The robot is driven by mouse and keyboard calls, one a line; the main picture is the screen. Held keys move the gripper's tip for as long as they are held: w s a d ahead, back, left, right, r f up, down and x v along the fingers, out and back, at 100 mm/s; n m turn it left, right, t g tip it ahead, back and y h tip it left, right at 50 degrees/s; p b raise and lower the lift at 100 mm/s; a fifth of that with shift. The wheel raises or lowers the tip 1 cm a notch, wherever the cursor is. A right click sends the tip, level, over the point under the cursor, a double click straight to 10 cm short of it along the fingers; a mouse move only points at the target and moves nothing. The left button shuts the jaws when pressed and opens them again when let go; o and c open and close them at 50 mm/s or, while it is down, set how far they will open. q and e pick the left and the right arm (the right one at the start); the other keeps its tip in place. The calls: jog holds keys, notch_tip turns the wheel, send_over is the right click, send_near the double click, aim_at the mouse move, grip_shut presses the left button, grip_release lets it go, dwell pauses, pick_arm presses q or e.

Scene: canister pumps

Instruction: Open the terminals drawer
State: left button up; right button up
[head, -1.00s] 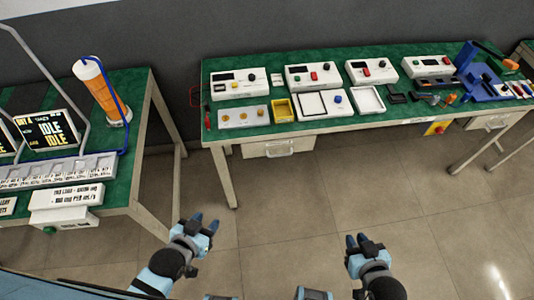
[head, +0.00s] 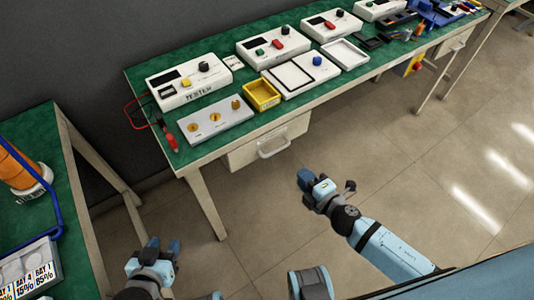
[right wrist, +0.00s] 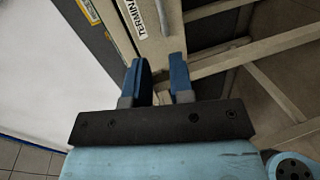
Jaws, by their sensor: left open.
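The terminals drawer (head: 250,151) is a beige drawer under the front edge of the green-topped bench, with a pale bar handle (head: 273,148). It looks shut. In the right wrist view the drawer front (right wrist: 163,46) carries a label (right wrist: 143,18) reading "TERMIN", cut off at the top, with part of the handle (right wrist: 168,14) beside it. My right gripper (head: 325,184) is open and empty, below and right of the handle and apart from it; its fingers (right wrist: 160,82) also show in the right wrist view. My left gripper (head: 160,250) is open and empty, low at the left.
On the bench (head: 145,97) stand a white tester (head: 188,87), a yellow bin (head: 262,95) and several white boxes. Another drawer (head: 452,46) is farther right. A bench leg (head: 207,205) is left of the drawer. A second green table (head: 40,130) is at left. The floor between is clear.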

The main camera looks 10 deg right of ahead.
aim_at(275, 152)
jog(key=shift+n, duration=0.4)
jog(key=x, duration=1.4)
jog(key=shift+w+a+f, duration=0.2)
jog(key=shift+a, duration=0.05)
grip_shut()
